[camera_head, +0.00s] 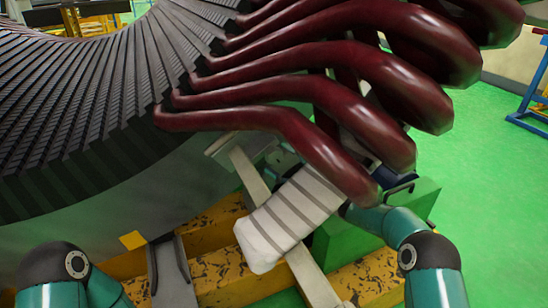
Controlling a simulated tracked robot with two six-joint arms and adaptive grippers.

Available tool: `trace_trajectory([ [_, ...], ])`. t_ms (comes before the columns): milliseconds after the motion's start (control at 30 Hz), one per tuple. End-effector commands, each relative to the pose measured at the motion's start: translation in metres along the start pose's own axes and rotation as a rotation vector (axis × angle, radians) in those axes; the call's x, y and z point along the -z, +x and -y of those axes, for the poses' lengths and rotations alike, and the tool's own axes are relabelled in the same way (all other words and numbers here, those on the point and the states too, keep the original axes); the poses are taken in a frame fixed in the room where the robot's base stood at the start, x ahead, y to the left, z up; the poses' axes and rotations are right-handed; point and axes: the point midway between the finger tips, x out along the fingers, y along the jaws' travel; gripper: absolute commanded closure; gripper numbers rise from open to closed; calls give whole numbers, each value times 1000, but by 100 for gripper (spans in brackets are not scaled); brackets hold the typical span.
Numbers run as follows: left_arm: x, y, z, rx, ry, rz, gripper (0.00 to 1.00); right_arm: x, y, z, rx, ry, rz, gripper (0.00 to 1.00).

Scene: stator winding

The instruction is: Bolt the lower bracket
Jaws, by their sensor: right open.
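A pale flat bar (248,177) runs down from the stator's lower edge toward the bottom of the view; I cannot tell whether it is the lower bracket. A white wrapped piece with grey bands (292,216) crosses in front of it and hides its middle. No bolt can be made out. My right arm comes in from the lower right and passes behind the wrapped piece. A small grey and teal part, seemingly my right gripper (285,160), shows beside the bar's upper end, open, with its fingertips mostly hidden. My left arm shows at the lower left, its gripper out of view.
The dark ribbed stator (85,100) fills the upper left. Thick dark red windings (330,65) overhang my right arm. Worn yellow beams (215,272), a grey upright bracket (171,272) and a green block (345,240) lie below.

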Motion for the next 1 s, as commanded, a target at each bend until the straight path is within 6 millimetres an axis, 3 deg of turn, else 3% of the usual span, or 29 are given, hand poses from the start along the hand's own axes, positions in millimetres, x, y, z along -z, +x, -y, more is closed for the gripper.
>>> trace_trajectory([
  [300,0,0,0,0,0,0,60,-1,-64,1,1,3,3,29],
  [500,0,0,0,0,0,0,60,-1,-92,2,2,2,2,29],
  [1000,0,0,0,0,0,0,60,0,-100,2,1,4,3,29],
])
